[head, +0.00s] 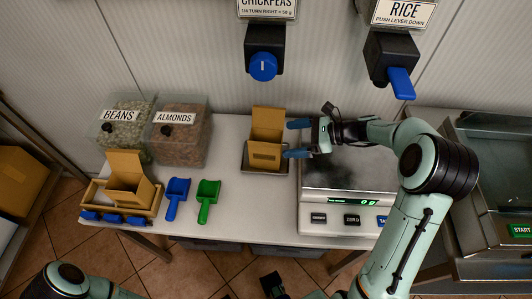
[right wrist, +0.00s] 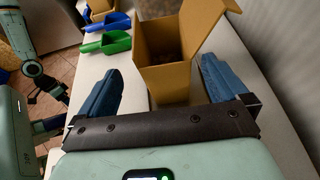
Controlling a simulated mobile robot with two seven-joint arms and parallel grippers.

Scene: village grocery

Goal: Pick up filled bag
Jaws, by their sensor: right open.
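A brown open-topped bag (head: 265,154) with a raised back flap stands upright on a small tray (head: 245,160) below the chickpeas dispenser. In the right wrist view the bag (right wrist: 165,82) is just ahead of my fingers, and something brownish shows dimly inside it. My right gripper (head: 288,139) is open at the right side of the bag, its blue fingers pointing left. In the right wrist view the open fingers (right wrist: 158,85) lie on either side of the bag's near end; contact cannot be told. A second brown bag (head: 128,188) stands at the left in a wooden holder.
A scale (head: 350,200) reading near zero stands right of the bag, under my right arm. Blue (head: 177,192) and green (head: 208,194) scoops lie left. Bins of beans (head: 122,130) and almonds (head: 180,137) stand behind. Chickpeas (head: 264,60) and rice (head: 392,62) dispensers hang above.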

